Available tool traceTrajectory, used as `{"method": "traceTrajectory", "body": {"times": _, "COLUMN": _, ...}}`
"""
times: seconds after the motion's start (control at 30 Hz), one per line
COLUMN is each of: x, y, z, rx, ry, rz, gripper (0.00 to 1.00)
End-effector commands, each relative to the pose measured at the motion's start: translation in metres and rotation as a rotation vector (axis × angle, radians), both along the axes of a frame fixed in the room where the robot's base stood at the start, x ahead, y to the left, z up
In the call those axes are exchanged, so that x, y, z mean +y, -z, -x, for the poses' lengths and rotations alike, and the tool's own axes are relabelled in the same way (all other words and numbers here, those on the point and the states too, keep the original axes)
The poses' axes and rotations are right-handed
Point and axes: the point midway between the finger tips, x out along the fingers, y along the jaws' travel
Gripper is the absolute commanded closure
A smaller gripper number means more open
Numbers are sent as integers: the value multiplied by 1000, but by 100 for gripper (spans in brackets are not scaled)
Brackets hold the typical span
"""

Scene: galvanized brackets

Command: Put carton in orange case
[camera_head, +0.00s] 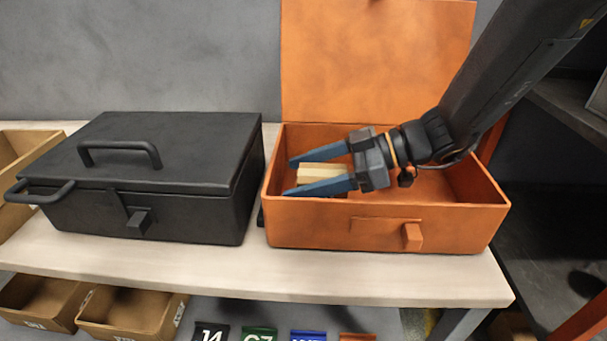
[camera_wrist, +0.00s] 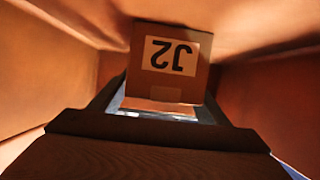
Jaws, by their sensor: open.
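The orange case (camera_head: 305,228) stands open on the shelf, its lid (camera_head: 375,60) raised at the back. The carton (camera_head: 322,170) is inside the case towards its left end, pale on top and partly hidden by my gripper. In the wrist view the carton (camera_wrist: 196,48) is a brown box with a white label reading J2, upside down, with orange walls around it. My gripper (camera_head: 287,176) is open and reaches into the case from the right. Its two blue fingers lie on either side of the carton in the head view. I cannot tell whether they touch it.
A closed black case (camera_head: 190,205) with handles stands close to the left of the orange case. Open cardboard bins (camera_head: 130,315) sit on the level below. A strip of the light shelf top (camera_head: 330,280) is clear in front.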

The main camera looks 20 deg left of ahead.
Motion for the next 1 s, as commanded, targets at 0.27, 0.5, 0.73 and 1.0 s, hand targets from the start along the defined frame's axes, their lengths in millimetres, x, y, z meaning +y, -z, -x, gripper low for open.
{"method": "traceTrajectory", "body": {"times": 0.27, "x": -17, "y": -18, "z": -6, "rx": -3, "ry": 5, "rz": -2, "gripper": 31}}
{"method": "traceTrajectory", "body": {"times": 0.5, "x": -54, "y": -33, "z": -15, "rx": -1, "ry": 4, "rz": 0, "gripper": 31}}
{"method": "traceTrajectory", "body": {"times": 0.73, "x": -67, "y": -39, "z": -18, "rx": -1, "ry": 1, "rz": 0, "gripper": 31}}
{"method": "traceTrajectory", "body": {"times": 1.0, "x": -67, "y": -39, "z": -18, "rx": 0, "ry": 0, "rz": 0, "gripper": 31}}
